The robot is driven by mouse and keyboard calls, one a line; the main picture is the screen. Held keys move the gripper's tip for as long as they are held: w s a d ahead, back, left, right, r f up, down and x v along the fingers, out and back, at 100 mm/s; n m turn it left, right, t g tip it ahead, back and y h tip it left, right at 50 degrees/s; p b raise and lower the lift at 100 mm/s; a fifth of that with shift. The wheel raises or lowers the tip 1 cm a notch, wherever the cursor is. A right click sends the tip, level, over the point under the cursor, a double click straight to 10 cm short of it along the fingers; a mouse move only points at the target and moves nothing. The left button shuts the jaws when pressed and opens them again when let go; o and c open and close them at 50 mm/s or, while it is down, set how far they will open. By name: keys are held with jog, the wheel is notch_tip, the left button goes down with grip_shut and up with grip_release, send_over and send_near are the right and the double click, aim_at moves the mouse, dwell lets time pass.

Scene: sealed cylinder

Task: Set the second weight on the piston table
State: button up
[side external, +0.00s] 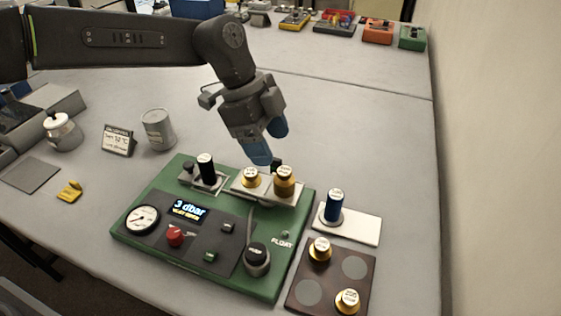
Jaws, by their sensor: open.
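My gripper (270,147), with blue fingertips, is open above the back edge of the green board (147,233). Just below it, a grey plate (267,191) on the board carries a shorter brass weight (251,178) and a taller brass weight (285,182), both upright with white tops. The fingers are close behind these weights; I cannot tell whether they touch anything. Two more brass weights stand on the brown tray at front right, one at its back left (319,251) and one at its front right (347,302). I cannot tell for certain which plate is the piston table.
A blue cylinder (334,206) stands on a white plate (362,228). The brown tray (331,273) has two bare grey circles.

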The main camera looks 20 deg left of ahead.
jog(key=shift+v, duration=1.55)
jog(key=s+a+r+n+t, duration=0.1)
jog(key=s+a+r+n, duration=0.15)
jog(key=a, duration=0.25)
jog(key=s+a+r+n+t+y, duration=0.1)
jog(key=s+a+n, duration=0.2)
jog(key=a, duration=0.2)
jog(key=s+a+r+n+t, duration=0.1)
jog(key=s+a+r+n, duration=0.15)
jog(key=a, duration=0.25)
jog(key=s+a+f+n+t+y, duration=0.1)
jog(key=s+a+f+n, duration=0.2)
jog(key=s+a+n, duration=0.2)
jog(key=s+a+f+n+t+y, duration=0.1)
jog(key=s+a+n, duration=0.4)
jog(key=s, duration=0.5)
jog(key=shift+a+f+t+y, duration=0.3)
jog(key=shift+a+f+y, duration=0.4)
jog(key=shift+a+f, duration=0.15)
